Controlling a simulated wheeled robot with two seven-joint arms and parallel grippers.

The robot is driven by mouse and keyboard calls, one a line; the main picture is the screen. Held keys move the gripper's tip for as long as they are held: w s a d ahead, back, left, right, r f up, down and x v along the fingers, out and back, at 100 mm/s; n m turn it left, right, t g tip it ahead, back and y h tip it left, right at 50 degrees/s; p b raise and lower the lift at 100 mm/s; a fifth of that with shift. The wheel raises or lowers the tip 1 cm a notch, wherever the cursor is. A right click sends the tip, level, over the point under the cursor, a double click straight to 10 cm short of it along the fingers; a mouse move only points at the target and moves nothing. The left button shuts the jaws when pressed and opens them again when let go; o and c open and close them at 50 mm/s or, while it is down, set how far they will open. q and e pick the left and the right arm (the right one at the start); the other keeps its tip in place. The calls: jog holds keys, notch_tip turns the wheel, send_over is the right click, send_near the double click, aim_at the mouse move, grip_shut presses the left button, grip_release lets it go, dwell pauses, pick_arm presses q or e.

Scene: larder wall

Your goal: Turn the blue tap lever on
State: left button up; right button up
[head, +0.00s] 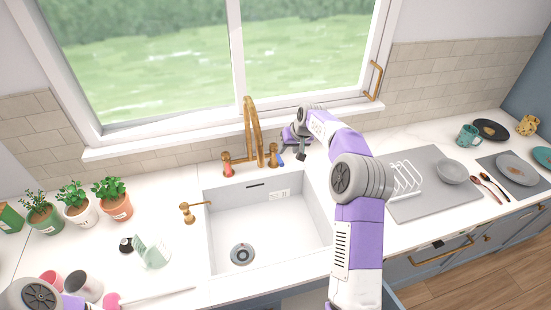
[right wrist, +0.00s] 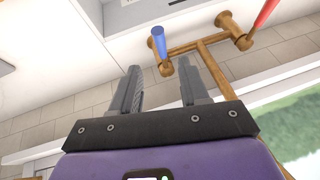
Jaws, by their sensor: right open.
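The brass tap (head: 253,130) stands behind the sink, with a red lever (head: 227,169) on its left and the blue lever (head: 281,161) on its right. In the right wrist view, the blue lever (right wrist: 160,44) is a short rod on the brass valve, and the red lever (right wrist: 266,13) is at upper right. My right gripper (head: 297,152) is just right of the blue lever. In its wrist view, the gripper (right wrist: 159,68) is open and empty, and the lever appears just past the gap between its fingertips, apparently untouched. My left gripper is out of view.
The white sink (head: 265,220) is below the tap, with a small brass dispenser (head: 187,212) at its left. Potted plants (head: 75,203) stand at left. A grey drying mat (head: 440,205) with a rack and bowl lies at right. The window (head: 235,60) is behind.

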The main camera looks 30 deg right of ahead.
aim_at(281, 160)
jog(key=x, duration=0.9)
jog(key=shift+w+f, duration=0.1)
jog(key=shift+w, duration=0.1)
grip_shut()
